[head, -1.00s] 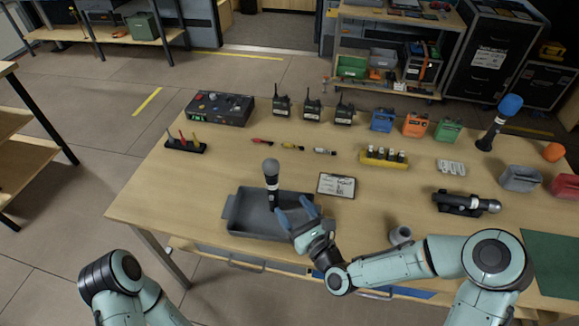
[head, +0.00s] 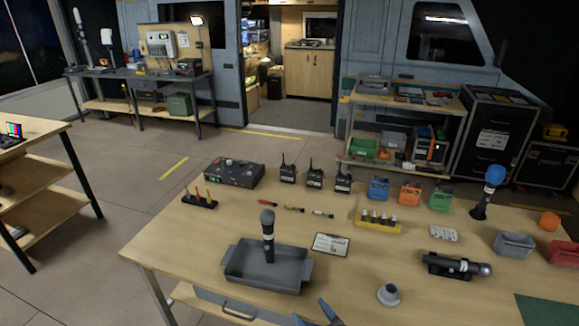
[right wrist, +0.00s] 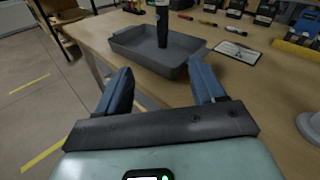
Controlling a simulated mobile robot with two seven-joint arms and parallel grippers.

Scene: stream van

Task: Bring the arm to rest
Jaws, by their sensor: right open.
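My right gripper (head: 318,316) shows at the bottom edge of the head view, just in front of the table's front edge. In the right wrist view its two blue fingers (right wrist: 160,88) are spread apart with nothing between them. A grey tray (head: 262,283) lies on the table beyond it, and a black microphone with a grey head (head: 267,235) stands upright in the tray. The tray also shows ahead of the fingers in the right wrist view (right wrist: 185,65). The rest of my right arm is out of the head view. My left gripper is not in view.
The wooden table (head: 345,285) holds a clipboard (head: 331,244), a grey round stand (head: 388,294), a second microphone lying in a cradle (head: 455,266), a yellow battery holder (head: 377,224) and several radios at the back. Open floor lies left of the table.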

